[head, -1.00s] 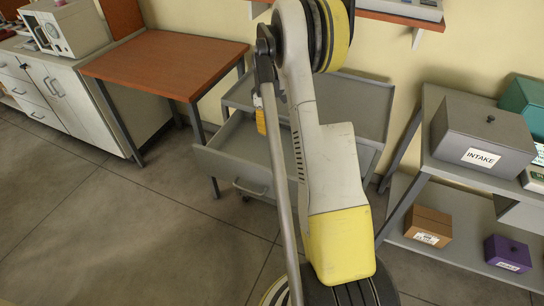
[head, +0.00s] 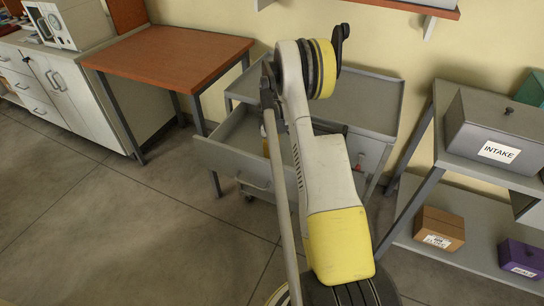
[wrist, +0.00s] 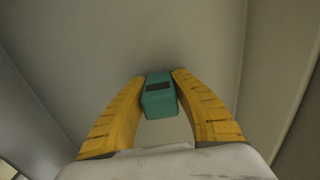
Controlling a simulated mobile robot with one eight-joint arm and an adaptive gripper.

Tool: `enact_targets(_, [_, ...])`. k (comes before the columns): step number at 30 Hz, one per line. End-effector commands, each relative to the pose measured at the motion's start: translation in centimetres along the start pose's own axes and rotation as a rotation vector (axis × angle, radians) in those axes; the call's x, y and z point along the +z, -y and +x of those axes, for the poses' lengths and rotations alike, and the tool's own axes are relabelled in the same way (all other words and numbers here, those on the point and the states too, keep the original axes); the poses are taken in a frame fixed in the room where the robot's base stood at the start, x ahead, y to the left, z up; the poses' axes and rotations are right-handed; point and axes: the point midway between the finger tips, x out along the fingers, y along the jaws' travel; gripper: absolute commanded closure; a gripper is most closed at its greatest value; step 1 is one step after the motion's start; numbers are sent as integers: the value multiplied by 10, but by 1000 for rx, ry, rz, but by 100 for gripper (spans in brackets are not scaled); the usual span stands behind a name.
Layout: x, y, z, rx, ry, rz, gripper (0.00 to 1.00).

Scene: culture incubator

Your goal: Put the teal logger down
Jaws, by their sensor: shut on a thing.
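The teal logger (wrist: 159,104), a small block with a dark screen, sits between the yellow fingers of my gripper (wrist: 160,78) in the wrist view. The fingers are closed on its two sides. Plain grey surfaces with raised sides surround it. In the head view, a sliver of my gripper (head: 265,140) shows over the open drawer (head: 232,163) of the grey cart. My arm hides most of the gripper, and the logger cannot be seen there. I cannot tell whether the logger touches the drawer floor.
The cart top (head: 365,100) looks bare where visible. A wooden-topped table (head: 170,55) stands to the left. A grey rack at right holds a grey INTAKE box (head: 495,135), with brown (head: 438,228) and purple (head: 520,257) boxes below. Open floor lies at front left.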

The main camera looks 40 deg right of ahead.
Motion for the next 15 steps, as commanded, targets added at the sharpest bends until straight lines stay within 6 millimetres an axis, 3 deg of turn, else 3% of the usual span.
enact_targets(11, [0, 0, 8, 0, 0, 0, 100])
enact_targets(12, [0, 0, 8, 0, 0, 0, 67])
enact_targets(14, [0, 0, 7, 0, 0, 0, 52])
enact_targets(15, [0, 0, 7, 0, 0, 0, 52])
